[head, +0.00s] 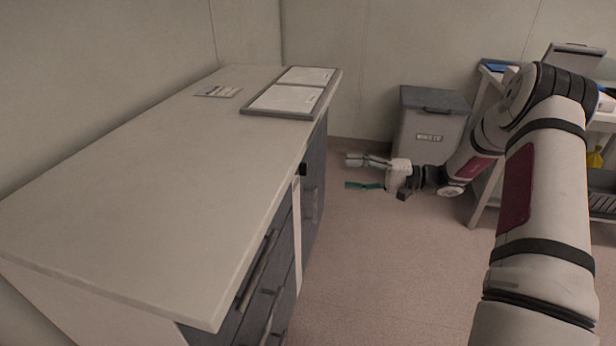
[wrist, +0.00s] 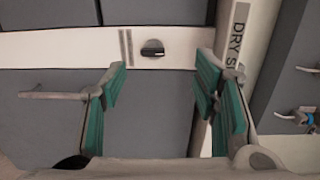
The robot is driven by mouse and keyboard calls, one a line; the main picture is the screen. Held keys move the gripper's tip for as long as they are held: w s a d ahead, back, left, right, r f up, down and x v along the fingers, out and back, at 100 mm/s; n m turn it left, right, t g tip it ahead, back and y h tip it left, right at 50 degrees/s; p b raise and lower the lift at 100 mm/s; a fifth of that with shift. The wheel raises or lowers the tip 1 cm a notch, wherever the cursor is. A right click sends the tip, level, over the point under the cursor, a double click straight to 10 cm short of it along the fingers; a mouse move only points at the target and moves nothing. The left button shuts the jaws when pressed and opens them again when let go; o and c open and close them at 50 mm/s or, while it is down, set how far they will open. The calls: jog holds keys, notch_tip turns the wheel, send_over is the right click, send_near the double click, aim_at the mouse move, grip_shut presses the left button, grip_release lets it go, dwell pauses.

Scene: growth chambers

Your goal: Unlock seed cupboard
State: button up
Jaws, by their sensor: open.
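My gripper (head: 352,172) is open and empty beside the front of the counter unit (head: 312,195). In the wrist view its teal-padded fingers (wrist: 163,90) stand wide apart in front of grey cupboard fronts. A small black turn-knob (wrist: 152,49) sits on a white strip (wrist: 80,46), above and between the fingers and apart from them. It appears as a dark knob (head: 303,169) on the unit's front in the head view. A bar handle (wrist: 52,95) is on the grey panel at left. No label reading "seed" is legible.
A white strip reads "DRY S" (wrist: 238,30), its rest cut off. Small metal fittings, one with blue on it (wrist: 304,117), are at the right. A framed board (head: 290,98) and card (head: 218,91) lie on the counter. A grey lidded bin (head: 430,125) stands behind my gripper. The floor (head: 385,270) is clear.

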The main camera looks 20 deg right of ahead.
jog(key=d+f+t, duration=0.1)
jog(key=d+f, duration=0.1)
jog(key=b, duration=0.3)
send_near(302, 169)
jog(key=x, duration=0.8)
jog(key=shift+w+f+m, duration=0.25)
jog(key=shift+w+m, duration=0.05)
jog(key=shift+w, duration=0.05)
jog(key=c, duration=1.2)
